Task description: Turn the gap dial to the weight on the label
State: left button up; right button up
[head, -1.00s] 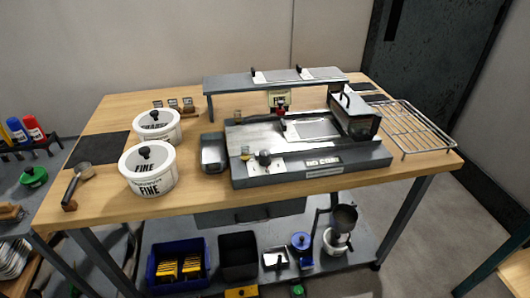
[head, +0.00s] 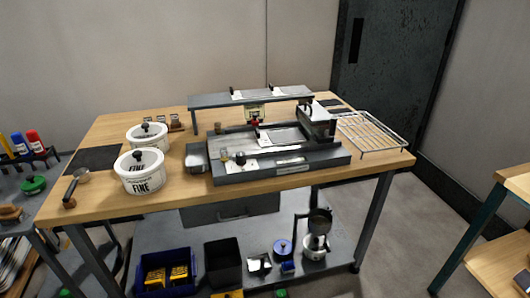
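A grey machine (head: 280,165) with a flat bed stands on the wooden workbench. A small dark knob (head: 240,158) on a pale plate sits at its front left corner; it looks like a dial, but its markings are too small to read. A small label (head: 254,112) with a red part below it hangs under the raised grey shelf behind the bed; its text cannot be read. Another pale plate (head: 290,162) is on the machine's front edge, also unreadable. Neither of my grippers is in view.
Two white lidded crocks, the front one (head: 144,172) marked FINE, stand left of the machine. A scoop (head: 76,186) lies at the bench's left edge. A wire rack (head: 370,132) lies at the right end. A blue bin (head: 165,275) and a hand mill (head: 317,235) are on the lower shelf.

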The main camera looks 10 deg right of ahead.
aim_at(240, 156)
jog(key=z, duration=0.7)
jog(key=i, duration=0.9)
jog(key=u, duration=1.3)
